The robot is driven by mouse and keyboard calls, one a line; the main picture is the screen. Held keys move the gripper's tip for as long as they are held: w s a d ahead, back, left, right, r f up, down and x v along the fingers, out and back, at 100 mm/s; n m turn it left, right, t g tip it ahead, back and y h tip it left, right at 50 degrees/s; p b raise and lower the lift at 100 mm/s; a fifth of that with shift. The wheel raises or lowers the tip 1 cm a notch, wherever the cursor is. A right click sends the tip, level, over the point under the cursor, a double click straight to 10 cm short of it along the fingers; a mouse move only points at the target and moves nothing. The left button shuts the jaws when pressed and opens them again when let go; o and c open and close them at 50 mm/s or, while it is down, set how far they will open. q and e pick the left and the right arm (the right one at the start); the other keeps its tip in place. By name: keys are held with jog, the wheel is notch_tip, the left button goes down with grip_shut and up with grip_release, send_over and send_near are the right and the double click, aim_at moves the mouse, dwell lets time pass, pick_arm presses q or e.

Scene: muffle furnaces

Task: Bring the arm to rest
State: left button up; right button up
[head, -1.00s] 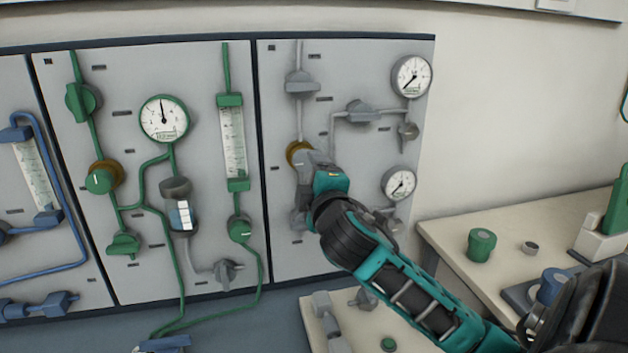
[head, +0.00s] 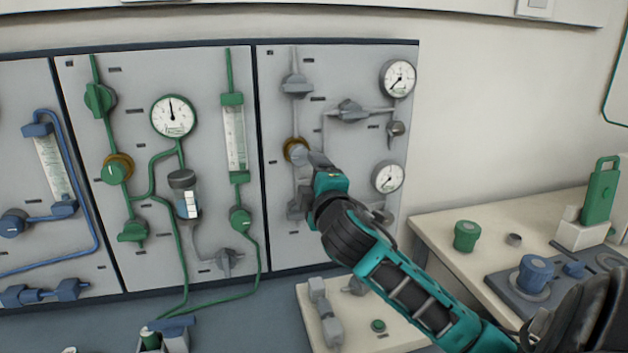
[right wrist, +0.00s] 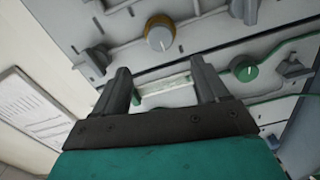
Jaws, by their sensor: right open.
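My right arm reaches in from the lower right in the head view. Its gripper (head: 317,160) is in front of the right grey wall panel (head: 350,235), just right of a grey knob with a brass ring (head: 296,151). In the right wrist view the two dark fingers of the right gripper (right wrist: 160,78) stand wide apart with nothing between them. The brass-ringed knob (right wrist: 160,36) shows there beyond the fingertips, apart from them. My left gripper is not in view.
The panel carries grey valves (head: 350,109) and two gauges (head: 397,78). Green piping and a green-rimmed gauge (head: 173,116) are on the middle panel. A bench (head: 425,222) at the right holds a green cap (head: 466,236) and a blue knob (head: 536,272). A cream block (head: 365,335) stands below the arm.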

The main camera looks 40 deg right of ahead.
dwell(0.4)
jog(key=s+a+f+m+g+y, duration=0.1)
jog(key=s+a+f+y, duration=0.3)
jog(key=f, duration=0.6)
jog(key=a+f+m+g+y, duration=0.1)
jog(key=a+f+g+y, duration=0.1)
jog(key=a+f, duration=0.65)
jog(key=s+a+f+m+g+y, duration=0.1)
jog(key=s+a+f+m+y, duration=0.1)
jog(key=s+a+f, duration=0.3)
jog(key=s+a+f+m+g+y, duration=0.1)
jog(key=s+a+f+m+y, duration=0.1)
jog(key=s+a+f, duration=0.4)
jog(key=s+f+m, duration=0.1)
jog(key=s+f, duration=0.2)
jog(key=f, duration=0.2)
jog(key=shift+s+f+m, duration=0.2)
jog(key=shift+f+m, duration=0.2)
